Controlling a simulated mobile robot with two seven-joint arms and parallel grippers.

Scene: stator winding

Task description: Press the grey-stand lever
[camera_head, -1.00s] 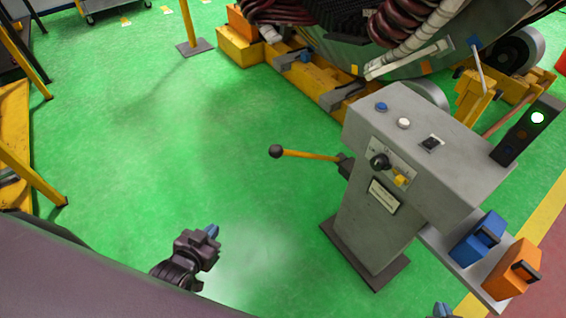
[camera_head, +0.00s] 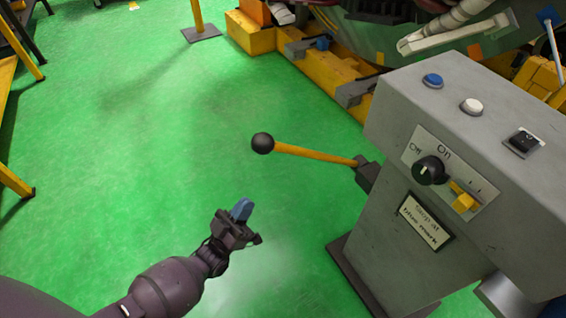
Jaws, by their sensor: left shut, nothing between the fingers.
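The grey stand (camera_head: 400,230) stands at the right on a dark base plate. Its lever (camera_head: 310,153) is a yellow rod with a black ball knob (camera_head: 262,143), sticking out to the left from a dark pivot on the stand's side. The lever lies nearly level, the knob slightly higher in the picture. My left gripper (camera_head: 242,209), with blue fingertips, is shut and empty. It is below and a little left of the knob in the picture, apart from the lever. My right gripper is not in view.
The stand carries a blue button (camera_head: 432,81), a white button (camera_head: 471,106), a black rotary knob (camera_head: 429,170) and a yellow switch (camera_head: 463,197). A yellow machine base (camera_head: 310,62) is behind. Yellow framing (camera_head: 14,180) stands at left. The green floor between is clear.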

